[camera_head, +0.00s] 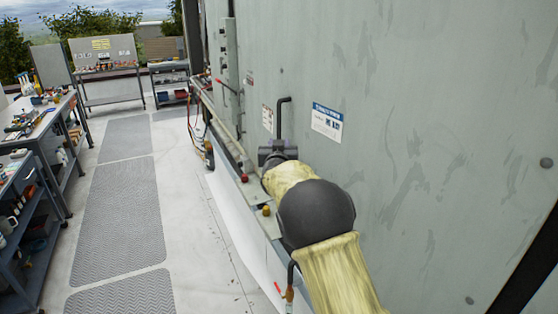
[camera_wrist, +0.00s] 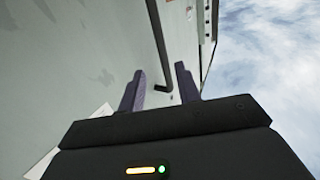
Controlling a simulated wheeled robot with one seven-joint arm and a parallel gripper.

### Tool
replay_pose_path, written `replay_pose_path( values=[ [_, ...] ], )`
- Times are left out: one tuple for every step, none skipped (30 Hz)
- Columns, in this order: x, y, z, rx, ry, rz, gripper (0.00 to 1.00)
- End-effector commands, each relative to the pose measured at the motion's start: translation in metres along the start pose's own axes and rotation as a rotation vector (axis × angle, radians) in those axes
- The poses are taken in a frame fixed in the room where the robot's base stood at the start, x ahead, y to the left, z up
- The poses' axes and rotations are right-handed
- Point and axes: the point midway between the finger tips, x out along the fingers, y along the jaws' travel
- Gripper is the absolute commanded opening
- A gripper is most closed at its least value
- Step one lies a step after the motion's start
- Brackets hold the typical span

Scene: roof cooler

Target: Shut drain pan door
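A tall grey metal panel (camera_head: 400,130) of the cooler fills the right side of the head view. It bears a black bent handle (camera_head: 283,112). I cannot tell for sure that this panel is the drain pan door, or whether it stands ajar. My gripper (camera_head: 277,150) is close to the panel, just below the visible part of the handle. In the wrist view, my gripper (camera_wrist: 159,82) has its two fingers apart. The handle (camera_wrist: 156,45) runs down between them, its bent end near the right finger. I see no clear grip on it.
A red-tipped lever (camera_head: 227,87) and pipework (camera_head: 205,145) line the cooler's far side. A workbench with tools (camera_head: 40,120) and another bench (camera_head: 110,72) stand at left. The floor mats (camera_head: 120,220) between are clear.

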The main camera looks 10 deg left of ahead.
Motion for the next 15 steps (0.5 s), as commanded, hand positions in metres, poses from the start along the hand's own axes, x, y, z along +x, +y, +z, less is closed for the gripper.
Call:
replay_pose_path(
  values=[
    [-0.008,-0.001,0.002,0.001,0.0,-0.002,0.33],
    [-0.012,-0.001,0.003,0.001,-0.001,-0.002,0.33],
    [-0.018,-0.001,0.002,0.001,0.0,-0.002,0.33],
    [-0.022,-0.001,0.003,0.001,0.0,-0.001,0.33],
    [-0.027,0.0,0.003,0.001,-0.001,-0.001,0.33],
    [-0.033,0.0,0.003,0.001,-0.001,-0.001,0.33],
    [-0.037,-0.001,0.003,0.001,-0.001,-0.002,0.33],
    [-0.041,-0.001,0.002,0.002,0.0,-0.002,0.33],
    [-0.046,-0.001,0.003,0.001,0.0,-0.001,0.33],
    [-0.049,-0.001,0.002,0.002,0.0,-0.001,0.33],
    [-0.052,0.0,0.002,0.002,-0.001,-0.001,0.33],
    [-0.055,0.0,0.002,0.001,-0.001,0.0,0.33],
    [-0.057,0.0,0.002,0.001,-0.002,0.0,0.33],
    [-0.058,0.0,0.002,0.001,-0.002,0.0,0.33],
    [-0.059,0.0,0.001,0.001,-0.002,0.0,0.33]
  ],
)
